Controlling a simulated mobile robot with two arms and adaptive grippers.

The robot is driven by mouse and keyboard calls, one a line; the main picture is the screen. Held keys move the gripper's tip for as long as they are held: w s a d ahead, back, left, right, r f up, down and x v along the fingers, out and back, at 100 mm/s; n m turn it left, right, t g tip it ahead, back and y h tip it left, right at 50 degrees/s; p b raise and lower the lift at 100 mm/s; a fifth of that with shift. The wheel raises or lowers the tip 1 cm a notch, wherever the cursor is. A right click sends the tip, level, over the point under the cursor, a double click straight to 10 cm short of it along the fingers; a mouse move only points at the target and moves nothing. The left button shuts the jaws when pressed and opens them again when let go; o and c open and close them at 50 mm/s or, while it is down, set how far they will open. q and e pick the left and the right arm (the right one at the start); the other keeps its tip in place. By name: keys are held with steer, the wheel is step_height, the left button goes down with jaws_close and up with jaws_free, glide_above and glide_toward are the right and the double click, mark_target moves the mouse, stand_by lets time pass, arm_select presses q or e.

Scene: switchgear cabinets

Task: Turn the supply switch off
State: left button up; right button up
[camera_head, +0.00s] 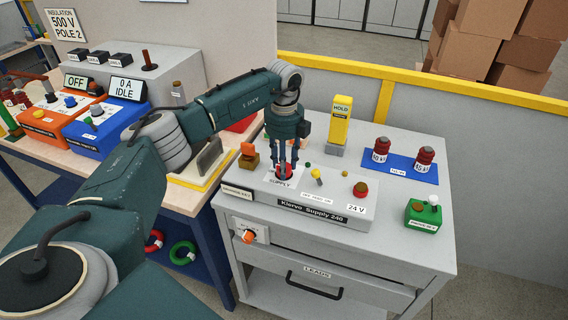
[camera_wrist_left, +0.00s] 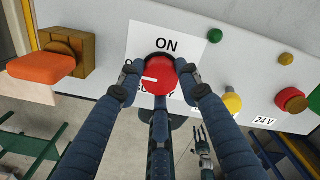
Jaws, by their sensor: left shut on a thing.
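The supply switch is a round red knob with a white mark, on the Klervo Supply 240 box (camera_head: 318,204). It shows between my fingers in the left wrist view (camera_wrist_left: 160,73), under the word ON; its white mark points to the left there. In the head view the knob (camera_head: 284,175) sits behind the SUPPLY label, partly covered. My left gripper (camera_head: 285,166) is shut on the knob from above, with fingers around its sides. A small hand-like shape low in the left wrist view looks like my right gripper (camera_wrist_left: 202,146); its opening is unclear.
An orange lever block (camera_head: 249,156) stands just left of the knob. A yellow HOLD block (camera_head: 340,121) stands behind. A green box (camera_head: 423,214) sits at the cart's right.

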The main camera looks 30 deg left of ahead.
stand_by(0.5)
arm_select(q)
steer(key=o, duration=1.2)
steer(key=shift+r, duration=0.1)
steer(key=shift+c, duration=0.2)
steer(key=shift+r, duration=0.25)
step_height(320, 180, up, 12)
steer(key=shift+f, duration=0.25)
